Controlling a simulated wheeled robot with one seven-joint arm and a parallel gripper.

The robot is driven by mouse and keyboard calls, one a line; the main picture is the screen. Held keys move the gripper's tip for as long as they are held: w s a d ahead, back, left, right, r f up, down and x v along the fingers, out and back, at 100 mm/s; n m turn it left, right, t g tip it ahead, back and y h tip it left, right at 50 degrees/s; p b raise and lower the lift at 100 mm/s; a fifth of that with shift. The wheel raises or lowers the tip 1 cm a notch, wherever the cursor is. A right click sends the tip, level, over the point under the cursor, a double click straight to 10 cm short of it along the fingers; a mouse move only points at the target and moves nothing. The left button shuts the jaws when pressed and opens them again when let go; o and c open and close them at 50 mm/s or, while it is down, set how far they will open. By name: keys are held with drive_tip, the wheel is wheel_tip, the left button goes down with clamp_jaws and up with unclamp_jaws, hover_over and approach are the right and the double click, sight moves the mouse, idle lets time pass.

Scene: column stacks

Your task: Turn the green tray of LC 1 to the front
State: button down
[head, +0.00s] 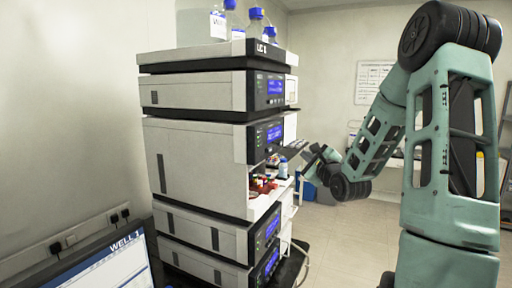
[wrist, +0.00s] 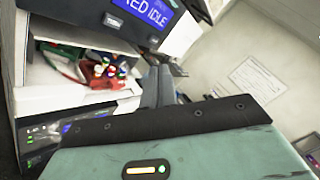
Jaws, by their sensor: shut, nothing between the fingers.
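The LC column stack (head: 195,165) stands left of centre in the head view, its top label starting with "LC". Its open compartment shows a red tray (head: 262,187) holding vials with coloured caps. In the wrist view the red tray (wrist: 95,74) is at the front right of the compartment, and a green tray edge (wrist: 62,48) shows behind and left of it, mostly hidden. My gripper (head: 312,158) is shut and empty, right of the compartment opening. In the wrist view its fingers (wrist: 157,88) are together, pointing past the compartment's right side, apart from both trays.
Bottles (head: 218,22) stand on top of the stack. A monitor (head: 110,262) is at the lower left. The floor (head: 340,230) right of the stack looks mostly clear.

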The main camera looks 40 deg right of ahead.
drive_tip(key=shift+w, duration=0.1)
idle(0.3)
drive_tip(key=b, duration=0.3)
approach(271, 147)
drive_tip(key=shift+w+d, duration=0.85)
drive_tip(key=shift+w, duration=0.15)
drive_tip(key=shift+w+d, duration=0.85)
drive_tip(key=shift+w, duration=0.2)
drive_tip(key=shift+w+a, duration=0.15)
drive_tip(key=shift+w, duration=0.25)
drive_tip(key=shift+w+a, duration=0.15)
drive_tip(key=shift+w, duration=0.2)
idle(0.9)
drive_tip(key=shift+s, duration=0.1)
drive_tip(key=shift+s+d+p, duration=0.3)
drive_tip(key=shift+s+p, duration=0.05)
drive_tip(key=shift+s, duration=0.3)
drive_tip(key=shift+s+d+p, duration=0.2)
drive_tip(key=shift+s+d, duration=0.1)
drive_tip(key=shift+s, duration=0.5)
drive_tip(key=shift+s+d+p, duration=0.25)
drive_tip(key=shift+s+d, duration=0.1)
drive_tip(key=shift+s, duration=0.45)
drive_tip(key=shift+s+d+p, duration=0.2)
drive_tip(key=shift+s+d, duration=0.1)
drive_tip(key=shift+s, duration=0.45)
